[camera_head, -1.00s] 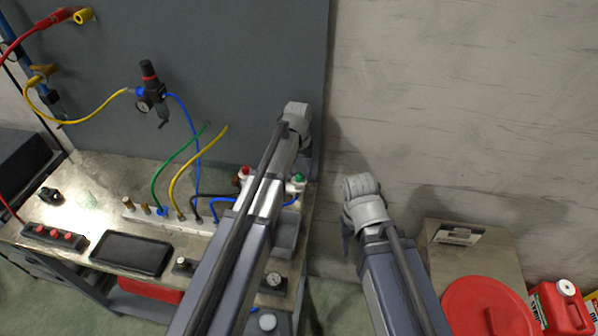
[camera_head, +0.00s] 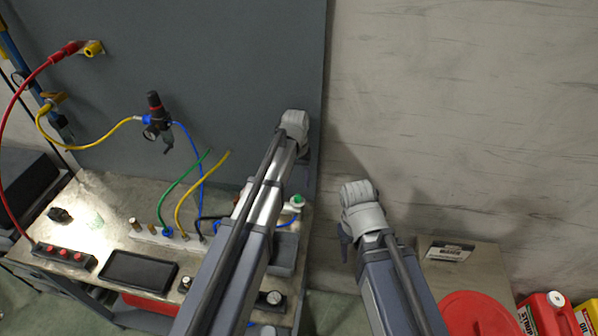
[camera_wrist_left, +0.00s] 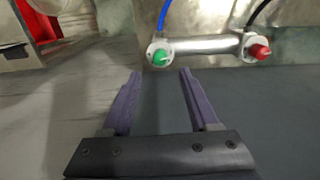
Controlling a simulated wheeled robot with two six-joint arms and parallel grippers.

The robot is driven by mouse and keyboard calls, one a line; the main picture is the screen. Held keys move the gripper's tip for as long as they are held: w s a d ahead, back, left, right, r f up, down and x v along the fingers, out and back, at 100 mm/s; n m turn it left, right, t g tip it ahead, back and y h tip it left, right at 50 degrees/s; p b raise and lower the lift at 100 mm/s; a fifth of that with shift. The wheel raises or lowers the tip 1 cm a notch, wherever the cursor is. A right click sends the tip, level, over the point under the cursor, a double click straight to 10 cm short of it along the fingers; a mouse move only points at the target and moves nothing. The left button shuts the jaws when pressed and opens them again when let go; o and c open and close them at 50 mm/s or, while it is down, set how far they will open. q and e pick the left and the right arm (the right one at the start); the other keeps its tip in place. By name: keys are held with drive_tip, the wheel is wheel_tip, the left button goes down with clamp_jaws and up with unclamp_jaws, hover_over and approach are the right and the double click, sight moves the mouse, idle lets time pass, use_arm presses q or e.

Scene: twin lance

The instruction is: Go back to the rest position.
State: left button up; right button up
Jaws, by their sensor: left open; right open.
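My left gripper (camera_wrist_left: 160,75) is open in the left wrist view, with two purple fingers spread and nothing between them. Beyond the fingers is a metal valve bar (camera_wrist_left: 205,46) with a green knob (camera_wrist_left: 159,58) and a red knob (camera_wrist_left: 260,51), apart from the fingertips. In the head view my left wrist is raised in front of the grey panel, and its fingers (camera_head: 305,156) are mostly hidden. My right gripper (camera_head: 344,244) is in front of the pale wall, mostly hidden behind its wrist; no held object shows.
A metal bench (camera_head: 105,215) with hoses, a black tray (camera_head: 138,269) and a red-button box (camera_head: 62,256) is at left. A gauge regulator (camera_head: 157,122) hangs on the grey panel (camera_head: 220,60). A red lid (camera_head: 470,312), a box (camera_head: 455,262) and red jugs (camera_head: 548,315) stand at lower right.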

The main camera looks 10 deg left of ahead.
use_arm(q)
drive_tip(key=s+d+f+m+b, duration=0.2)
drive_tip(key=s+d+f+b, duration=0.1)
drive_tip(key=s, duration=0.8)
drive_tip(key=s+d+f+m+y+b, duration=0.1)
drive_tip(key=s+d+f+b, duration=0.3)
drive_tip(key=s, duration=0.8)
drive_tip(key=shift+s+f+m+b, duration=0.15)
drive_tip(key=shift+f+m+b, duration=0.15)
drive_tip(key=shift+m, duration=0.2)
